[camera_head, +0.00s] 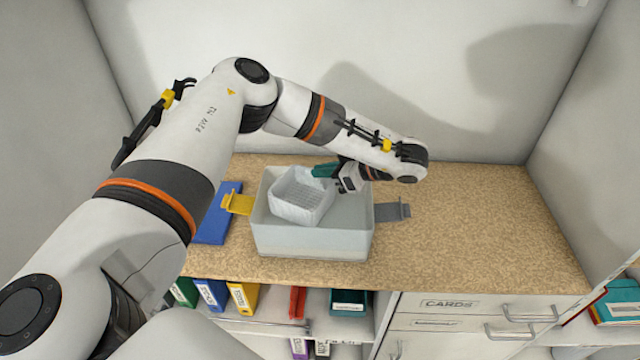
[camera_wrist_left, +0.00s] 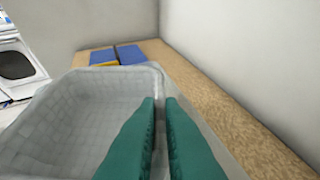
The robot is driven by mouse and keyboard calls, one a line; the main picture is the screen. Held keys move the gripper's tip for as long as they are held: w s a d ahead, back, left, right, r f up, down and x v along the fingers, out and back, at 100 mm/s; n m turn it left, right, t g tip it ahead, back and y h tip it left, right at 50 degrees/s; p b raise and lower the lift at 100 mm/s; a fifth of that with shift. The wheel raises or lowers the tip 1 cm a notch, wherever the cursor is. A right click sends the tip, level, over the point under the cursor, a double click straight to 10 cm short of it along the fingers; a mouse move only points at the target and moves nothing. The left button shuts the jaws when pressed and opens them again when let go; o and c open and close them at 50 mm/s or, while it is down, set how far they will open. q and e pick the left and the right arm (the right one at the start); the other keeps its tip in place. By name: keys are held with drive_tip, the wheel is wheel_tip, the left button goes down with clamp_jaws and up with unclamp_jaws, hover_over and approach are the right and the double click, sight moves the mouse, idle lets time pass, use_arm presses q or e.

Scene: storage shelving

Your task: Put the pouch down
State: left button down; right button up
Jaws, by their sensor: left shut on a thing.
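A white, open, basket-like container (camera_head: 301,212) with a woven pattern is the only thing I see that could be the pouch. It sits tilted within a larger pale grey box (camera_head: 312,242) on the counter. My left gripper (camera_head: 325,170), with teal fingers, is shut on its rim at the far right. In the left wrist view the fingers (camera_wrist_left: 160,100) close over the near rim of the white container (camera_wrist_left: 75,115), whose inside looks empty. Whether its base touches the box floor is hidden. My right gripper is not in view.
The speckled counter (camera_head: 480,225) is clear at right. Binders (camera_head: 212,294) and drawers (camera_head: 470,325) are below.

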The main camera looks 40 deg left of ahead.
sight(319, 187)
use_arm(q)
drive_tip(key=shift+a+f, duration=0.1)
drive_tip(key=shift+f, duration=0.3)
drive_tip(key=shift+a+f, duration=0.2)
drive_tip(key=shift+f, duration=0.1)
wheel_tip(319, 187, down, 3)
drive_tip(key=shift+s+f+p, duration=0.1)
drive_tip(key=shift+p, duration=0.45)
drive_tip(key=shift+f, duration=0.25)
drive_tip(key=c, duration=1.6)
unclamp_jaws()
drive_tip(key=shift+o, duration=0.2)
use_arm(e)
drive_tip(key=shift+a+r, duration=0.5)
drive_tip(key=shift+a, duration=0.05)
